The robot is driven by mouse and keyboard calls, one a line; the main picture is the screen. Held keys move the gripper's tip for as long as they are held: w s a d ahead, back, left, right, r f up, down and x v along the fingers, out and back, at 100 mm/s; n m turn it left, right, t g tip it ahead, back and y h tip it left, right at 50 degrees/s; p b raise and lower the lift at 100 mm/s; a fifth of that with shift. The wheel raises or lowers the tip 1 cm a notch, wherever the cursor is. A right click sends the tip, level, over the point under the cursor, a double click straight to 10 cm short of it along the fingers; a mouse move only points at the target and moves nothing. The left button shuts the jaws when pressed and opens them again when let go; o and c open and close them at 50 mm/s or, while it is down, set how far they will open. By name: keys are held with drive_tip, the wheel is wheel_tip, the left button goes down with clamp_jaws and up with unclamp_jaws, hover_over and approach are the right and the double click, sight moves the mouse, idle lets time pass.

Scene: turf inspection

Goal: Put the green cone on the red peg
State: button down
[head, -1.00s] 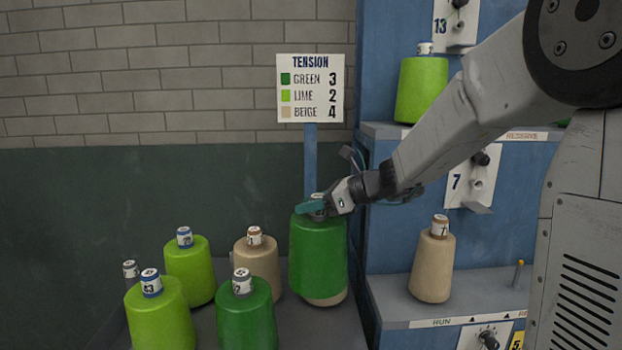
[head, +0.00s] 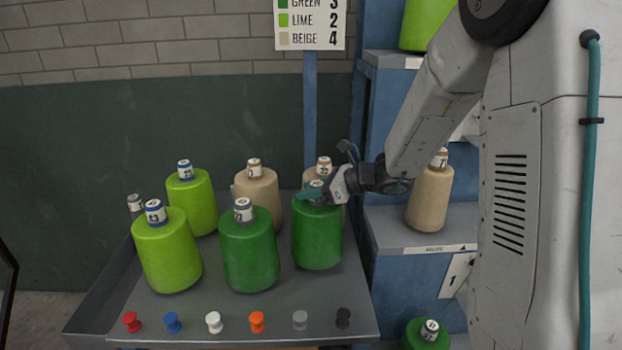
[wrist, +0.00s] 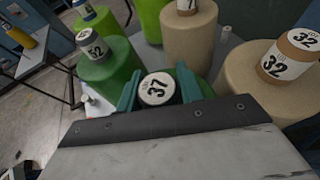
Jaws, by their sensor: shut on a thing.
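My gripper (head: 316,192) is shut on the top of a green cone (head: 317,238) over the right part of the grey cart top. In the wrist view its teal fingers hold the cone's white-capped tip (wrist: 157,89), marked 37. The cone is upright; I cannot tell whether its base touches the cart. The red peg (head: 132,321) is at the cart's front left corner, bare. A third green cone (head: 428,335) shows low at the right.
Lime cones (head: 168,252) stand at the cart's left, beige cones (head: 258,195) behind. Blue (head: 172,321), white (head: 214,321), orange and grey pegs line the front edge (head: 240,338). The blue rack (head: 400,268) rises at right. A tension sign (head: 310,22) stands behind.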

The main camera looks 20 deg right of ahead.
drive_tip(key=shift+f, duration=0.25)
drive_tip(key=c, duration=0.9)
unclamp_jaws()
drive_tip(key=shift+f, duration=0.1)
